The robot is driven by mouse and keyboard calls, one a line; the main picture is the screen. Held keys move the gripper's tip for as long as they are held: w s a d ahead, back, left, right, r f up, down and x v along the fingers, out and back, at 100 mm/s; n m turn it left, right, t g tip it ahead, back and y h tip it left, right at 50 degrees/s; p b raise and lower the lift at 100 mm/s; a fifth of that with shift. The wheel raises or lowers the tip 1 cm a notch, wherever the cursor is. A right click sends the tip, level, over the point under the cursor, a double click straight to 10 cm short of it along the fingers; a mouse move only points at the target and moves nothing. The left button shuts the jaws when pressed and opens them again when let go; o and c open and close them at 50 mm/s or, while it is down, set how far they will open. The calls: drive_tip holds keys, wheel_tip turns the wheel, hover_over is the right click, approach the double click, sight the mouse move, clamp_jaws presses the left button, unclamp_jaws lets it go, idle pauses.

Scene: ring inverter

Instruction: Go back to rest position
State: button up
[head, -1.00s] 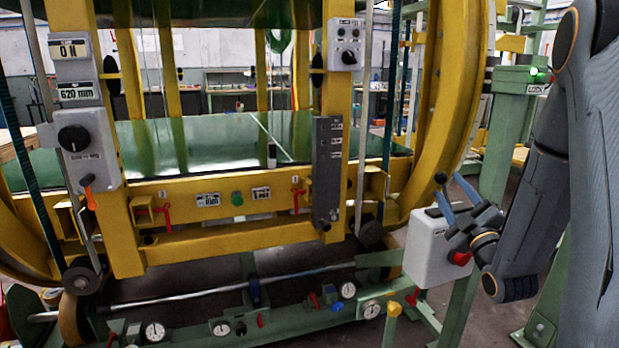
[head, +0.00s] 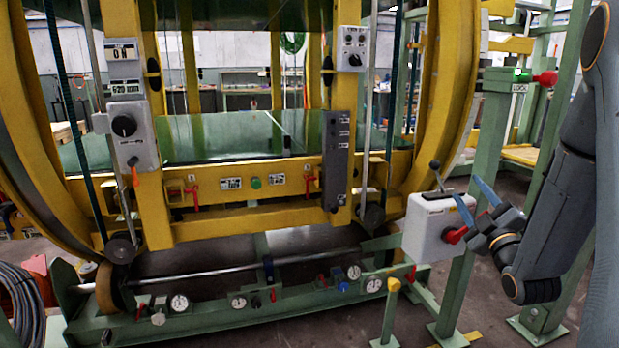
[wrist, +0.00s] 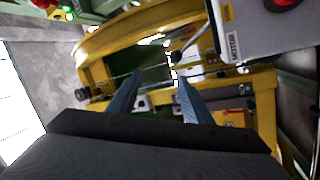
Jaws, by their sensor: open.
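My gripper (head: 466,188) is open and empty, its two blue fingers pointing up and left in the head view. It appears just right of the white control box (head: 425,222), partly overlapping it in the picture; I cannot tell the exact gap. The box has a red knob (head: 455,235) on its side and a black-tipped lever (head: 436,168) above it. In the wrist view my gripper (wrist: 159,76) has its fingers apart with nothing between them. The yellow ring machine (wrist: 150,28) lies beyond, clear of the fingers.
The yellow ring frame (head: 445,100) and its green base (head: 210,325) fill the left and middle. A green post (head: 487,150) with a LOCK box (head: 507,80) and red knob (head: 545,78) stands close to my arm. Coiled cable (head: 22,305) lies at lower left.

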drive_tip(key=w+a+f+m+g, duration=0.25)
drive_tip(key=a+g, duration=0.25)
drive_tip(key=a, duration=0.5)
drive_tip(key=s+a+f+m+g, duration=0.3)
drive_tip(key=s+a+g, duration=0.4)
drive_tip(key=s, duration=0.4)
drive_tip(key=s+a+f+m+g, duration=0.2)
drive_tip(key=s+a+g, duration=0.2)
drive_tip(key=s+a, duration=0.6)
drive_tip(key=s+a+r+m+g+p, duration=0.1)
drive_tip(key=s+a+g, duration=0.15)
drive_tip(key=s, duration=0.55)
drive_tip(key=s+a+r+m+g, duration=0.1)
drive_tip(key=s+g, duration=0.2)
drive_tip(key=s, duration=0.6)
drive_tip(key=d+r+m+p, duration=0.3)
drive_tip(key=d+r+p, duration=0.6)
drive_tip(key=p, duration=0.9)
drive_tip(key=shift+d+r, duration=0.3)
drive_tip(key=shift+r, duration=0.1)
drive_tip(key=shift+w, duration=0.1)
